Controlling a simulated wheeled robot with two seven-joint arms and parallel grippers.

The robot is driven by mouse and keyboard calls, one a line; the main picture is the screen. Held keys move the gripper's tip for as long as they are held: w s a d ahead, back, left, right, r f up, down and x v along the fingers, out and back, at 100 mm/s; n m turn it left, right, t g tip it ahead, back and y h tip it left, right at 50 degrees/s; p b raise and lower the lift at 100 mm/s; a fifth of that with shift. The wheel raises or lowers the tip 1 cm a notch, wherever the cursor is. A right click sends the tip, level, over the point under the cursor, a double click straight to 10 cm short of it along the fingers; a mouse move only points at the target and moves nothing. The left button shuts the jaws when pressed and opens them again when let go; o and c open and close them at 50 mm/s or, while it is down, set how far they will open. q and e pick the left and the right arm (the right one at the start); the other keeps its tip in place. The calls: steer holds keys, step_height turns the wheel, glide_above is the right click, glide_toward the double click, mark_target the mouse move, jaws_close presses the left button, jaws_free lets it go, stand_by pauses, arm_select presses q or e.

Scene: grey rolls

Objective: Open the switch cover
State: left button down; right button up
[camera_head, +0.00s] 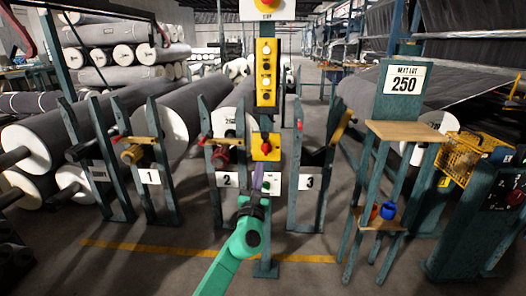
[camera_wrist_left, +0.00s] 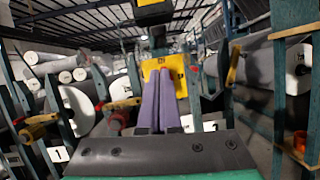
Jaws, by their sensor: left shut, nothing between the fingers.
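A yellow switch box (camera_head: 266,147) with a red knob sits on the green post in the middle of the head view, below a yellow push-button box. A separate cover on it cannot be made out. The switch box also shows in the left wrist view (camera_wrist_left: 180,73), partly hidden behind my fingers. My left gripper (camera_head: 258,172) has purple fingers, shut with nothing between them. It points up at the switch box from just below; whether the tips touch it cannot be told. In the left wrist view the fingers (camera_wrist_left: 161,88) lie side by side. My right gripper is not in view.
The push-button box (camera_head: 265,75) hangs above, under a STOP sign (camera_head: 267,15). Roll stands numbered 1 (camera_head: 149,176), 2 (camera_head: 227,180) and 3 (camera_head: 309,182) flank the post. A wooden-topped stand (camera_head: 405,131) is to the right. The floor in front is clear.

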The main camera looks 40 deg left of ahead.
mark_target(264, 140)
arm_select(q)
steer(key=w+r, duration=0.1)
steer(key=w+a+r+p, duration=0.1)
steer(key=r, duration=0.1)
steer(key=w+a+r, duration=0.1)
steer(key=shift+w+a+r, duration=0.1)
steer(key=shift+w+r, duration=0.1)
steer(key=shift+w, duration=0.2)
steer(key=shift+r, duration=0.2)
steer(key=shift+w, duration=0.1)
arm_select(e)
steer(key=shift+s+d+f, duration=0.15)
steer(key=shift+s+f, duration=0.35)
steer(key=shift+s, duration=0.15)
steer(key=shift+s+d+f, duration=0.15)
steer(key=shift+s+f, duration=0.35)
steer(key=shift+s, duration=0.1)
